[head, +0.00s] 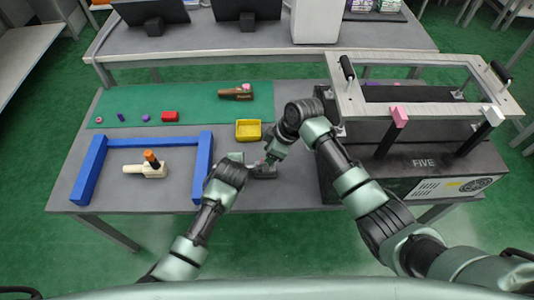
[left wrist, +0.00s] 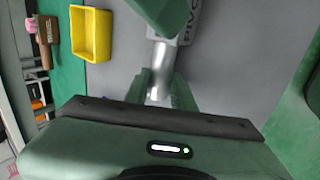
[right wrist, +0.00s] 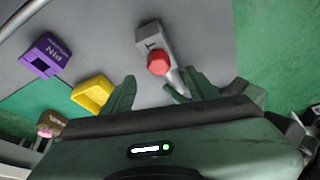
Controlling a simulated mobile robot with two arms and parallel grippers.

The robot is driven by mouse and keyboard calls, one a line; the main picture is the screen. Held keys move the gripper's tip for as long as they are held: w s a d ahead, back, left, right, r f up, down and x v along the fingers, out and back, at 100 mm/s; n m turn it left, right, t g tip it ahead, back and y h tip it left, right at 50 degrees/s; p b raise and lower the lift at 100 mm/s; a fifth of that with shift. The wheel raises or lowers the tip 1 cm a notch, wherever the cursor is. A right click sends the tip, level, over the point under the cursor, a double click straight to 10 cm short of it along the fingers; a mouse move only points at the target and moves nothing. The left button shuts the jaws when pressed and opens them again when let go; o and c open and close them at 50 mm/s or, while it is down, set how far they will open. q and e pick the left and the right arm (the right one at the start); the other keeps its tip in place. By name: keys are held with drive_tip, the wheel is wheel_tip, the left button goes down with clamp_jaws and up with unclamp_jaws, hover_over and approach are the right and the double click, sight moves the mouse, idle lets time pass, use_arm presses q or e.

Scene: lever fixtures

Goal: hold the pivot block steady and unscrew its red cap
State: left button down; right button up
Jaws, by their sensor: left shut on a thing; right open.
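The grey pivot block (head: 263,173) lies on the grey table in the head view, partly hidden by my arms. In the left wrist view the block (left wrist: 188,22) shows part of its lettering, with a metal rod (left wrist: 160,72) sticking out. My left gripper (left wrist: 161,92) is shut on this rod. In the right wrist view the red cap (right wrist: 158,62) sits on the block (right wrist: 150,36). My right gripper (right wrist: 160,88) is open close to the cap, with its fingers apart and not closed on it. Whether a finger touches the block is unclear.
A yellow tray (head: 249,131) stands just behind the block. A purple block (right wrist: 46,56) shows in the right wrist view. A blue frame (head: 90,170) surrounds a beige piece (head: 146,169) at left. A dark fixture (head: 420,160) stands at right. A green mat (head: 200,95) lies behind.

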drive_tip(key=m+t, duration=0.1)
drive_tip(key=m, duration=0.1)
drive_tip(key=shift+m, duration=0.4)
drive_tip(key=shift+s+f+h, duration=0.1)
drive_tip(key=shift+h, duration=0.2)
drive_tip(key=shift+a+f, duration=0.1)
drive_tip(key=shift+f, duration=1.35)
drive_tip(key=shift+c, duration=0.2)
